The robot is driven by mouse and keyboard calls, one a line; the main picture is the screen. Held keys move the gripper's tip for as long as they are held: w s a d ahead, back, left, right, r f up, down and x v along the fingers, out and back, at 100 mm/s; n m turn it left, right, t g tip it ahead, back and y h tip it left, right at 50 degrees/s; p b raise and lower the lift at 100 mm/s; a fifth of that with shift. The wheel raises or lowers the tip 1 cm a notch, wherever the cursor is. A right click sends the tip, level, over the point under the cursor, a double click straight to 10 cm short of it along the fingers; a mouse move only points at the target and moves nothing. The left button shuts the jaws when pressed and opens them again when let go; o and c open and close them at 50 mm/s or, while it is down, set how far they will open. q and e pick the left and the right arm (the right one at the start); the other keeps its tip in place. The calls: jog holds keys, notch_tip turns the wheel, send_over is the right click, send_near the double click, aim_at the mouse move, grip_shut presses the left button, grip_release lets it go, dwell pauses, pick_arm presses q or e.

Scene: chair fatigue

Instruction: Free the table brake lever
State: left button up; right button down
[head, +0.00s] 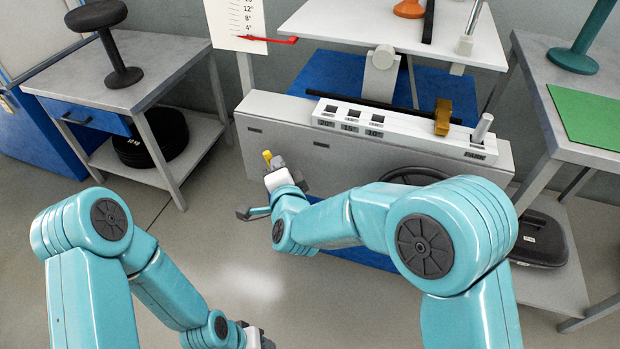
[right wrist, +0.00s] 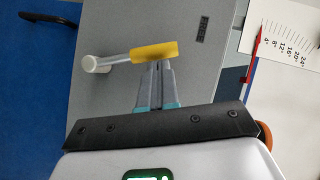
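The brake lever has a yellow grip (head: 267,156) at the left part of the grey front panel of the machine (head: 300,165). In the right wrist view, the yellow grip (right wrist: 153,51) sits on a pale arm that runs left to a white round hub (right wrist: 90,64). My right gripper (head: 276,163) is at the yellow grip. In the right wrist view its fingers (right wrist: 155,72) are close together, their tips meeting the lower edge of the grip; I see no grip between them. My left gripper (head: 258,336) is low at the bottom edge, away from the machine, its fingers barely visible.
A white ledge with labelled slots (head: 345,115) holds a mustard clamp (head: 443,117) at its right. A white tabletop (head: 390,25) is above. Side tables stand left (head: 115,70) and right (head: 540,80). The floor at centre-left is clear.

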pick_arm(q)
jog(key=shift+d+r, duration=0.1)
jog(key=shift+r, duration=0.2)
pick_arm(e)
jog(key=shift+w+a+f+n, duration=0.1)
jog(key=shift+w+a+n, duration=0.05)
jog(key=shift+a, duration=0.25)
jog(key=shift+w+a+n, duration=0.1)
jog(key=shift+a+n, duration=0.05)
jog(key=shift+a, duration=0.25)
jog(key=shift+a, duration=0.15)
pick_arm(q)
jog(key=shift+s, duration=0.15)
